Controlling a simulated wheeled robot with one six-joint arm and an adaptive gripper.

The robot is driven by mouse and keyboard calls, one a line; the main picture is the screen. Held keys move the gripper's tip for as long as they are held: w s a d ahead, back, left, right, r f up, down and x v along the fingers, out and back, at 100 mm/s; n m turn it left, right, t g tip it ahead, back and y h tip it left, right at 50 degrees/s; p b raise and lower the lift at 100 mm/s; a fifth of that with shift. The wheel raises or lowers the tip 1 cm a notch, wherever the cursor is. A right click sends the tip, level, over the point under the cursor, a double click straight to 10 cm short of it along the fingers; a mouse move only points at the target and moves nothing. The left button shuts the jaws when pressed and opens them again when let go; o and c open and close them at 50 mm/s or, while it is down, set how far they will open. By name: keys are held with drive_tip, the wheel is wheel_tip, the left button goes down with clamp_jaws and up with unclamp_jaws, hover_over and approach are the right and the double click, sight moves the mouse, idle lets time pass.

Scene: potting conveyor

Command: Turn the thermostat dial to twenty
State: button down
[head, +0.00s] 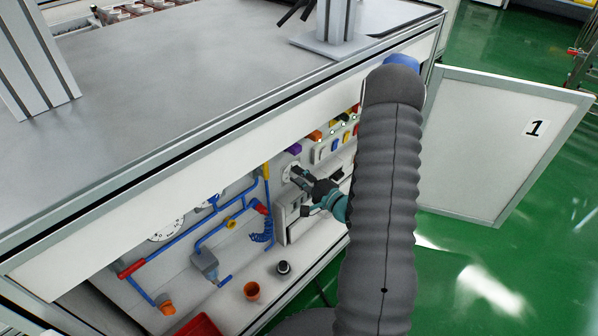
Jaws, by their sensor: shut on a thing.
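The thermostat dial (287,174) is a small pale round disc on the panel inside the open cabinet, below the purple block. My gripper (297,171) reaches in from the right, with its dark fingers at the dial and shut on it. The fingers cover much of the dial, and its markings and setting are too small to read.
Blue pipes (208,237) and a large white gauge (166,230) are left of the dial. A grey box (293,215) sits below it. An orange pot (251,290) and a red bin (199,327) stand lower down. The open door (490,140) is at right; the tabletop (200,75) overhangs the panel.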

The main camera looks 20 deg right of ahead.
drive_tip(key=m+p, duration=0.1)
drive_tip(key=m, duration=0.2)
drive_tip(key=shift+p, duration=0.35)
drive_tip(key=shift+m+p, duration=0.35)
drive_tip(key=shift+m, duration=1.15)
drive_tip(key=shift+f+m, duration=0.1)
drive_tip(key=shift+m, duration=0.2)
drive_tip(key=c, duration=0.9)
unclamp_jaws()
drive_tip(key=v, duration=1.2)
